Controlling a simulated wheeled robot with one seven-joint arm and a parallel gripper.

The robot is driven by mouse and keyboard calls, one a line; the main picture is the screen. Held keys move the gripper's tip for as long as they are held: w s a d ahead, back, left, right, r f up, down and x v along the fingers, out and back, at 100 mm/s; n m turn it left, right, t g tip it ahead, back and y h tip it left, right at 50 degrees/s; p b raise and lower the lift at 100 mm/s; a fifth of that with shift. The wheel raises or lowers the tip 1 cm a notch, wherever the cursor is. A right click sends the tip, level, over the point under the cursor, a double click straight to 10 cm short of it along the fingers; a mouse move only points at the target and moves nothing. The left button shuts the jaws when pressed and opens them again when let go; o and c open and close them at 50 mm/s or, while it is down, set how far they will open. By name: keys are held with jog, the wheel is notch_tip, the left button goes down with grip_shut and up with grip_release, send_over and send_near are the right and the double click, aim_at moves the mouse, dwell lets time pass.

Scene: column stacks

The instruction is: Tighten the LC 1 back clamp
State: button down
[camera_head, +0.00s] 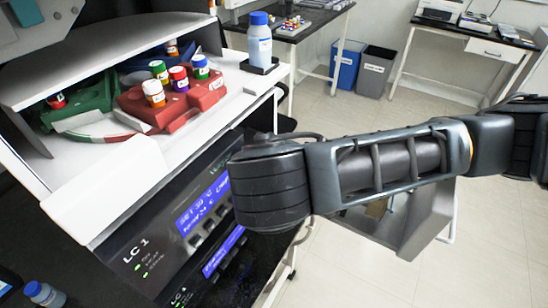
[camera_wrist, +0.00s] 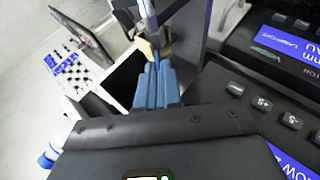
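The LC 1 stack stands at the lower left of the head view, with its labelled panel (camera_head: 150,250) and lit blue displays. A grey open housing (camera_head: 425,225) sits behind my forearm, with a small tan part (camera_head: 378,208) inside it. The wrist view shows a tan clamp-like piece (camera_wrist: 148,47) around dark and blue rods, near the housing's wall. My gripper (camera_wrist: 155,68) has blue fingers close together, with their tips right at or just below the tan piece. Contact and any grip are unclear. My arm hides my gripper in the head view.
A red rack (camera_head: 175,100) with several capped vials and a blue-capped bottle (camera_head: 260,45) stand on top of the stack. More keypad panels (camera_wrist: 265,115) lie close on the wrist view's right. Open floor (camera_head: 360,265) lies to the stack's right; bins (camera_head: 375,70) stand behind.

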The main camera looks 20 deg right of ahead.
dwell(0.4)
jog(key=c, duration=1.3)
grip_release()
jog(key=shift+v, duration=3.85)
